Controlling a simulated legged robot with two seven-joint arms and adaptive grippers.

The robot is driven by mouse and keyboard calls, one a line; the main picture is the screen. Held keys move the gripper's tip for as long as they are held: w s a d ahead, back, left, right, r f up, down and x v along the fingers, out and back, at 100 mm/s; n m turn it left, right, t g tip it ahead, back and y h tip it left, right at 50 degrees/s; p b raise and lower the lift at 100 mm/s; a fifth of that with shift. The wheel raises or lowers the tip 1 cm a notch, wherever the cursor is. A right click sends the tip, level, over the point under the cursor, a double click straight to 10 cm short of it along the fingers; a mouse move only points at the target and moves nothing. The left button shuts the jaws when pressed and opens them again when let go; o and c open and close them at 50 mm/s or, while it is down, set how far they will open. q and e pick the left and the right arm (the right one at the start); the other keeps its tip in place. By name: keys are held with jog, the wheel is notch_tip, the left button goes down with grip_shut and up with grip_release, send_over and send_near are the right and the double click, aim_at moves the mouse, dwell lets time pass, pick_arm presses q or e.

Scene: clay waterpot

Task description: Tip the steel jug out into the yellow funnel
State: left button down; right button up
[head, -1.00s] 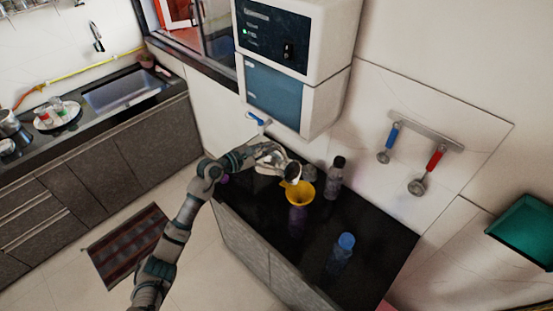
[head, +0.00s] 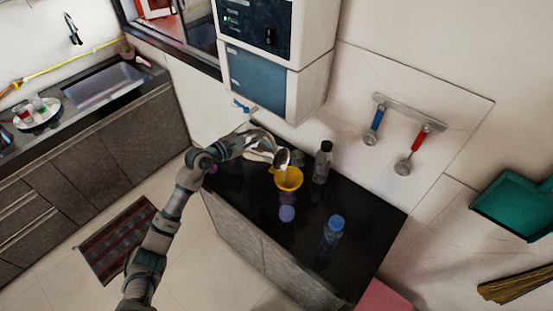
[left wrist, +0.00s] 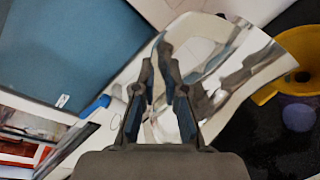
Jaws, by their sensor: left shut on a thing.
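The steel jug (head: 282,157) is held tilted in the head view, its mouth facing down and right, just above the rim of the yellow funnel (head: 289,180). In the left wrist view the shiny jug (left wrist: 250,75) fills the right middle, with the funnel (left wrist: 268,92) beyond its lip at the right edge. My left gripper (head: 250,146) is shut on the jug; its dark fingers (left wrist: 160,90) show in the left wrist view. The inside of the jug is hidden, and I cannot tell clearly if anything flows. My right gripper is in neither view.
A purple-topped item (head: 287,213) is close below the funnel on the black counter (head: 255,205). A dark-capped bottle (head: 322,163) stands right of the funnel. A blue-capped bottle (head: 332,232) stands nearer the front. A white-and-blue dispenser (head: 275,70) hangs above.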

pick_arm(q)
jog(key=shift+r, duration=0.15)
jog(key=shift+s+d+r+m+p, duration=0.4)
jog(key=shift+d+r+m+p, duration=0.1)
jog(key=shift+r+m, duration=0.1)
jog(key=shift+d+r, duration=0.1)
dwell(0.6)
jog(key=shift+s+d+r, duration=0.15)
jog(key=shift+s+r, duration=0.05)
jog(key=shift+s, duration=0.05)
jog(key=shift+s+d+r+m+y+p, duration=0.2)
jog(key=shift+d+r+m+y+p, duration=0.15)
jog(key=shift+m, duration=0.15)
dwell(0.5)
jog(key=shift+s+d+r+m+t, duration=0.3)
jog(key=shift+s+d+m, duration=0.15)
jog(key=shift+m, duration=0.05)
